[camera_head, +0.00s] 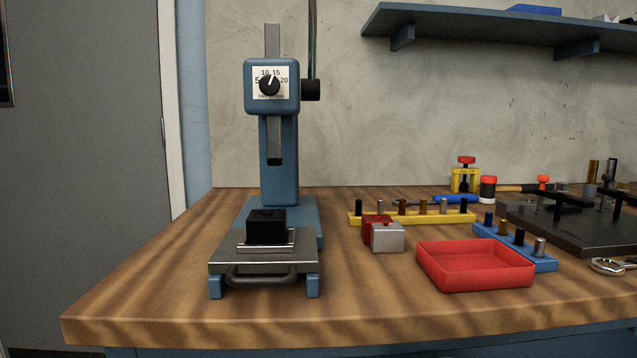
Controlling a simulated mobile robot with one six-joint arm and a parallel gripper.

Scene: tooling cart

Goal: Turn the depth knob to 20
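The depth knob (269,86) is a small black round knob on a white dial plate (286,94) on the front of the blue press head (250,103). The plate shows 5 at the left, 10 and 15 at the top and 20 at the right. The knob's pale pointer line aims up and slightly right, around the 15 mark, not at 20; its exact setting is too small to read. My gripper is not in view.
Below the head, a black block (267,227) sits on the press's metal table (225,250). A dark side knob (311,90) sticks out right of the head. A red tray (475,280), a red-and-grey block (386,236) and tool racks stand to the right. The space before the dial is clear.

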